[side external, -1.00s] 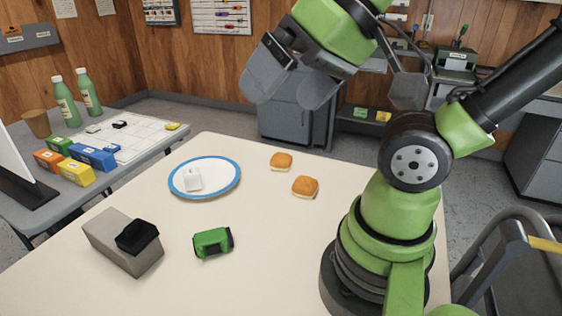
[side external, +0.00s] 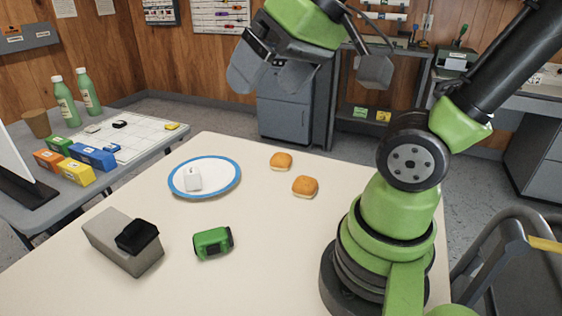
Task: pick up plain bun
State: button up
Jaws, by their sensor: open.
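Two small golden-brown buns lie on the cream table. One bun (side external: 281,161) is farther back. The other bun (side external: 305,187) is nearer, to its right. I cannot tell from this view which of them is the plain one. My gripper (side external: 265,88) is open and empty, high above the table. In the picture it shows up and to the left of the buns, well apart from them.
A blue-rimmed plate (side external: 232,186) holds a small white block (side external: 193,180). A green and black object (side external: 213,243) and a grey box (side external: 112,244) with a black part (side external: 138,236) stand near the front. Bare table (side external: 290,245) lies around the buns. A side table (side external: 150,158) stands left.

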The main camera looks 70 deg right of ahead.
jog(key=w+d+f+n+g+h, duration=0.1)
jog(key=w+d+f+g, duration=0.1)
jog(key=w+d, duration=0.6)
jog(key=n+g, duration=0.3)
jog(key=n, duration=0.1)
send_near(282, 155)
jog(key=shift+a+f, duration=0.1)
notch_tip(282, 155, down, 5)
jog(key=shift+w+r, duration=0.2)
jog(key=f, duration=0.3)
jog(key=w+f, duration=0.1)
jog(key=f, duration=0.1)
jog(key=shift+w+f, duration=0.1)
jog(key=shift+f, duration=0.3)
jog(key=c, duration=1)
